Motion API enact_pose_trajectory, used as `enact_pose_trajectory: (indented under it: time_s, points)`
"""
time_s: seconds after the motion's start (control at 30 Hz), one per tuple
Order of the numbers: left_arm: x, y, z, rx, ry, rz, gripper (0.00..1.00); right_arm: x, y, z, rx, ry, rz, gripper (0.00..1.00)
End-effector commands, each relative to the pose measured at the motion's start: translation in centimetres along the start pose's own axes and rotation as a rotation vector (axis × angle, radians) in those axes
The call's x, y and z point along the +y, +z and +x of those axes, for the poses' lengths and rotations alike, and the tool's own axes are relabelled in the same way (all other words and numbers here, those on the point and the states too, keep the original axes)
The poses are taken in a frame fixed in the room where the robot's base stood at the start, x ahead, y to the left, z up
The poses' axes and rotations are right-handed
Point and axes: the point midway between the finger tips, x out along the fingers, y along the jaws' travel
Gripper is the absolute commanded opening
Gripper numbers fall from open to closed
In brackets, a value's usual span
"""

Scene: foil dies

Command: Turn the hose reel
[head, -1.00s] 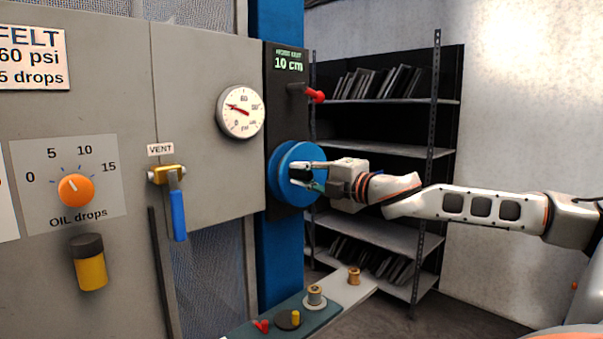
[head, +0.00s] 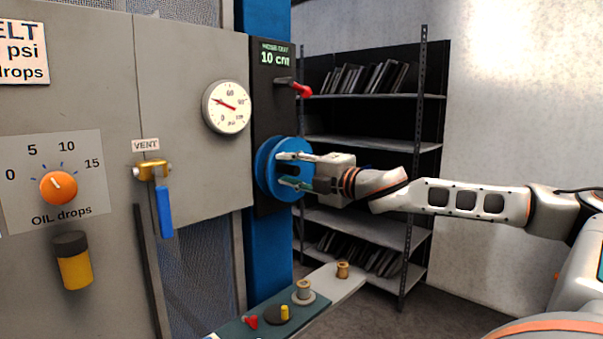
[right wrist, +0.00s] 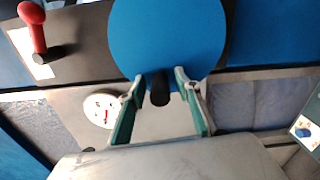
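The hose reel (head: 264,172) is a round blue disc on a dark panel (head: 268,95), in the middle of the head view. Its readout (head: 276,56) shows 10 cm. In the right wrist view, the reel (right wrist: 167,35) has a short dark crank knob (right wrist: 160,90) near its edge. My right gripper (head: 283,170) is at the reel's face with its fingers apart. In the wrist view, its two fingers (right wrist: 160,82) stand on either side of the knob, with a visible gap on each side. My left gripper is not in view.
A red-handled lever (head: 301,90) sits above the reel. A pressure gauge (head: 227,106) and a blue vent handle (head: 165,211) are to the left. Below is a narrow ledge (head: 325,290) with spools. A shelf rack (head: 372,142) stands behind my right arm.

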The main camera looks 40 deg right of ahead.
Motion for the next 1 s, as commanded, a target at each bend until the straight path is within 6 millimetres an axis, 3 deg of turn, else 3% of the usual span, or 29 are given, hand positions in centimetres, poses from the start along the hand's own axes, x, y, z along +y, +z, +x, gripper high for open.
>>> enact_pose_trajectory:
  time_s: [0.53, 1.0]
  points:
    - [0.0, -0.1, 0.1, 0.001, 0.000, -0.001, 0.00, 0.3, 0.0, -2.7, -0.001, 0.004, -0.003, 0.33]
    - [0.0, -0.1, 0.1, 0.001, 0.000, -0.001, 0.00, 0.2, 0.1, -8.5, -0.001, 0.003, -0.003, 0.33]
